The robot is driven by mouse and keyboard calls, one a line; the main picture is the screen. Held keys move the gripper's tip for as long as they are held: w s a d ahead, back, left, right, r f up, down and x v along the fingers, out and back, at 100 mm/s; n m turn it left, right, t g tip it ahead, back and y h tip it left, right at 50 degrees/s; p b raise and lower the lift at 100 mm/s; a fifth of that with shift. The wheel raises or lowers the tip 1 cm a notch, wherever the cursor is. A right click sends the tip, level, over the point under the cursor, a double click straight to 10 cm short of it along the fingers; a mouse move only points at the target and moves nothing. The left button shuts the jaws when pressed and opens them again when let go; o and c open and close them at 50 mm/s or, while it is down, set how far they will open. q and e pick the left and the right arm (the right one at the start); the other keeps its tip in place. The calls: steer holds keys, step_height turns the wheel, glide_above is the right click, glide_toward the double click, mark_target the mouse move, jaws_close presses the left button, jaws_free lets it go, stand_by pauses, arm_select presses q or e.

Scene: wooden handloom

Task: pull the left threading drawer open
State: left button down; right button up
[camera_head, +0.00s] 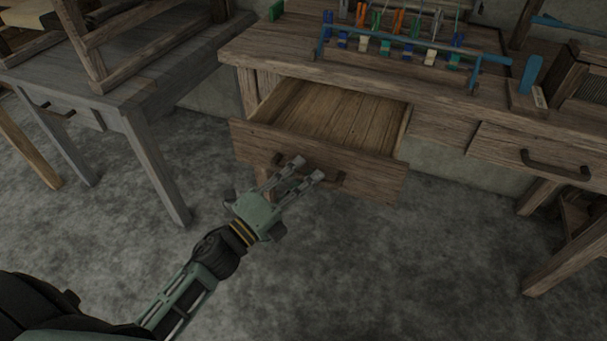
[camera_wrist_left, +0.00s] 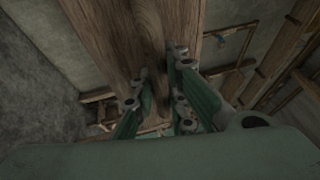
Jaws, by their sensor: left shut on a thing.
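The left threading drawer (camera_head: 345,118) is a brown wooden drawer pulled well out of the workbench, and its inside looks empty. Its front panel (camera_head: 375,178) carries a dark handle (camera_head: 335,178). My left gripper (camera_head: 305,170) is at this handle, its fingers shut on it. The fingers cover the handle's middle. In the left wrist view my fingers (camera_wrist_left: 160,90) reach up to the wooden drawer front (camera_wrist_left: 120,35); the handle is hard to make out between them. My right gripper is in neither view.
The workbench top (camera_head: 270,45) holds a blue rack (camera_head: 400,58) with several coloured clips. A second drawer (camera_head: 540,160), with a dark handle, is closed at the right. A grey table (camera_head: 150,80) stands at the left. The floor (camera_head: 420,270) in front is clear.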

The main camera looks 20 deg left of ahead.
arm_select(q)
steer(key=shift+f, duration=0.1)
steer(key=c, duration=1.7)
jaws_free()
steer(key=shift+c, duration=0.2)
steer(key=v, duration=1.2)
steer(key=shift+a, duration=0.1)
